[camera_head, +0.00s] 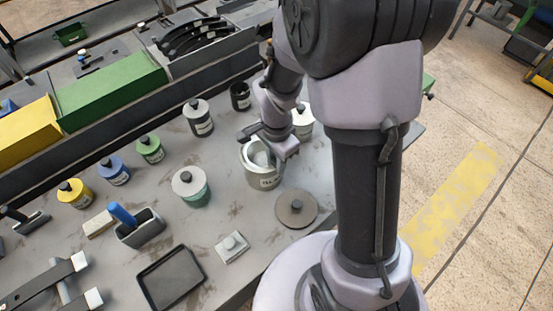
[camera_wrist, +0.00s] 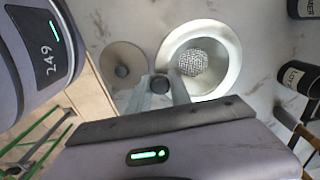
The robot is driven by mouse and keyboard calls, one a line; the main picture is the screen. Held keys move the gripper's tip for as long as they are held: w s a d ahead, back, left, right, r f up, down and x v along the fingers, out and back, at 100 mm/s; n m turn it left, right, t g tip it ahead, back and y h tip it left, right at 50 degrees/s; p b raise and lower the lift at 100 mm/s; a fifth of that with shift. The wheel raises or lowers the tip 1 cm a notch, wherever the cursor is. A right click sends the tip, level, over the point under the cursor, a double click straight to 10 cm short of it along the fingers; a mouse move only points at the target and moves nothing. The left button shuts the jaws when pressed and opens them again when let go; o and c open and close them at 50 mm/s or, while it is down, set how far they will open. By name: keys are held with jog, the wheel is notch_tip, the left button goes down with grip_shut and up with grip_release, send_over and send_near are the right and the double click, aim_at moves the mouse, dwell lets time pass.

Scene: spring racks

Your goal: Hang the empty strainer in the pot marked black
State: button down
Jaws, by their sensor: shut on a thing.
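The open grey pot (camera_head: 265,178) stands on the bench below my arm in the head view. It has a label on its front, too small to read surely. In the wrist view its pale round rim (camera_wrist: 232,55) surrounds the strainer's mesh (camera_wrist: 194,56). The mesh looks empty and appears to lie within the pot's mouth; I cannot tell how it rests. My gripper (camera_wrist: 161,88) is at the rim's near left side, shut on a dark round end that appears to be the strainer's handle. In the head view my gripper (camera_head: 284,148) partly covers the pot's mouth.
A round brown lid (camera_head: 296,208) with a knob lies beside the pot. A pale-lidded teal jar (camera_head: 192,186) stands left, and a white-topped jar (camera_head: 303,118) stands close behind. A small square block (camera_head: 232,247) and a black tray (camera_head: 171,278) lie toward the front edge.

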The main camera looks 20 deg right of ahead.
jog(key=shift+f+b, duration=0.35)
jog(key=shift+f, duration=0.05)
jog(key=c, duration=0.6)
grip_release()
jog(key=shift+r, duration=0.1)
notch_tip(320, 180, up, 7)
jog(key=p, duration=0.5)
jog(key=shift+a+r+b, duration=0.15)
jog(key=shift+r+b, duration=0.1)
jog(key=shift+b, duration=0.3)
jog(key=s+a+r+n+t+b, duration=0.1)
jog(key=s+r+n+t+b, duration=0.1)
jog(key=s+n+b, duration=0.1)
jog(key=s+a+r+n+t+y+b, duration=0.1)
jog(key=s+a+r+n+b, duration=0.1)
jog(key=s+b, duration=0.3)
jog(key=s+a+r+n+t+y+b, duration=0.1)
jog(key=s+a+r+n+t+b, duration=0.1)
jog(key=s+r+n+b, duration=0.1)
jog(key=shift+s+a+n+t+b, duration=0.15)
jog(key=shift+s+n+b, duration=0.15)
jog(key=shift+s+n, duration=0.25)
jog(key=shift+s+a+n+t+b, duration=0.15)
jog(key=shift+s+n+b, duration=0.15)
jog(key=shift+s+n, duration=0.2)
